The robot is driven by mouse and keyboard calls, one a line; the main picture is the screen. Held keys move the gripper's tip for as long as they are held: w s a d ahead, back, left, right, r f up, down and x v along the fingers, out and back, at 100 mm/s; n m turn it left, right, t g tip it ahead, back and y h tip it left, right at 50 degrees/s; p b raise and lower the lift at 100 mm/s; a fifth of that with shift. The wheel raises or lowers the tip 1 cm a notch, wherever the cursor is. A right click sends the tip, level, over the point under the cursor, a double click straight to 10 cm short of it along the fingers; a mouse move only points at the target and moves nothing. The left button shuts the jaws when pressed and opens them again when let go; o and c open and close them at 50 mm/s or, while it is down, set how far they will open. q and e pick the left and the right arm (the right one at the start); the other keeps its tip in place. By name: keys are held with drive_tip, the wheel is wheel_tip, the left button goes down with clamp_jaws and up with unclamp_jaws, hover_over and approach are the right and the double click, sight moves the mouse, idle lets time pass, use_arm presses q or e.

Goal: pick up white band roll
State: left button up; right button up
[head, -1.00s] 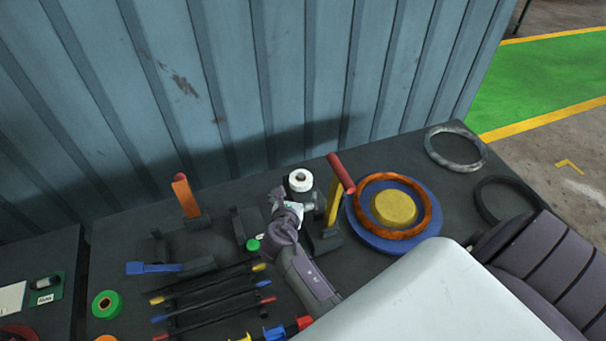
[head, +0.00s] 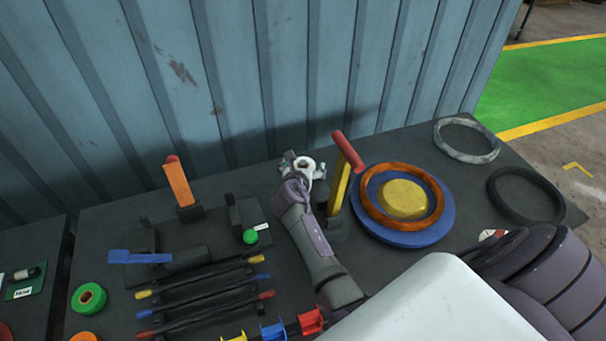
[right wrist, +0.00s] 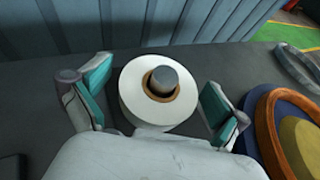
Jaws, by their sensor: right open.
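The white band roll (right wrist: 133,100) has a brown core and sits around a grey post in the right wrist view. In the head view the white roll (head: 305,163) shows at the back of the dark table, partly hidden by my gripper. My right gripper (right wrist: 157,82) is open, with one teal-padded finger on each side of the roll. A gap shows between each finger and the roll. My left gripper is not in view.
Just right of the gripper stands a yellow lever with a red handle (head: 347,152). Beyond it is a blue disc (head: 437,232) with an orange ring (head: 378,215). A corrugated wall (head: 290,80) closes the back.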

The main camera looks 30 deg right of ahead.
drive_tip(key=shift+r, duration=0.15)
drive_tip(key=shift+s, duration=0.1)
drive_tip(key=shift+c, duration=0.9)
drive_tip(key=c, duration=1)
drive_tip(key=shift+c, duration=0.4)
